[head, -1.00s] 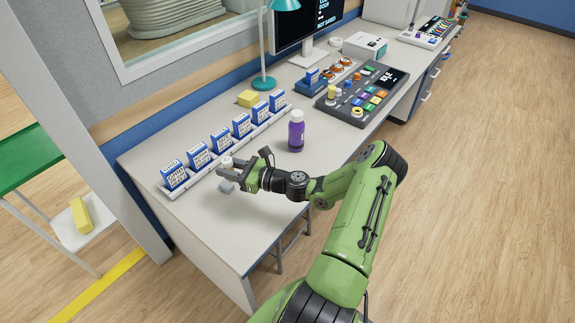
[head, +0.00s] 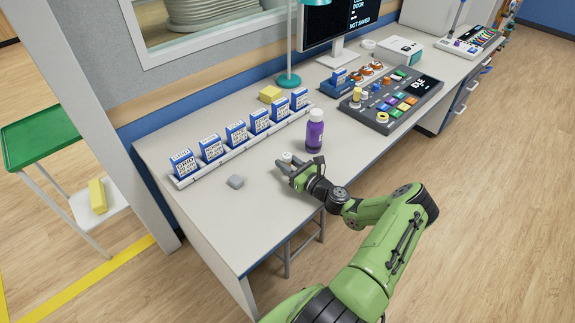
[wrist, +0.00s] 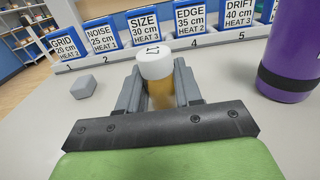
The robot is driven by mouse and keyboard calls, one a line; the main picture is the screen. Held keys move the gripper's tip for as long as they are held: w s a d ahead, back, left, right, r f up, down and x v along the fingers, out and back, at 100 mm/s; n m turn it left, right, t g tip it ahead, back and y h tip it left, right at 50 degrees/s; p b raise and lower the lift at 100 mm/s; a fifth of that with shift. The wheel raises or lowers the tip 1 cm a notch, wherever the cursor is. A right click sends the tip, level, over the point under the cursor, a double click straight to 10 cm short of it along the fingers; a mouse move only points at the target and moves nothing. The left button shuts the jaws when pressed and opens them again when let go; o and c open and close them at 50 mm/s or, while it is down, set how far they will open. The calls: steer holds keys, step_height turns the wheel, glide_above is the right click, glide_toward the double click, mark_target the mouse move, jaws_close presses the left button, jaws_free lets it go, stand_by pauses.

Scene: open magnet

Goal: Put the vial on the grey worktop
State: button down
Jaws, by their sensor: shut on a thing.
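My gripper (head: 286,166) is shut on the vial (head: 287,157), which has a white cap and an amber body. In the wrist view the vial (wrist: 155,68) stands upright between the two fingers of my gripper (wrist: 158,88). Its lower end is hidden by the gripper. The pale grey worktop (head: 225,222) lies beneath. I cannot tell whether the vial's base touches it.
A row of blue-and-white cards in a rack (head: 238,149) stands behind the gripper. A purple bottle (head: 315,132) is close to its right. A small grey block (head: 235,182) lies to the left. The front left of the worktop is clear.

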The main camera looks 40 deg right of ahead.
steer(key=shift+r, duration=0.1)
steer(key=c, duration=0.8)
jaws_free()
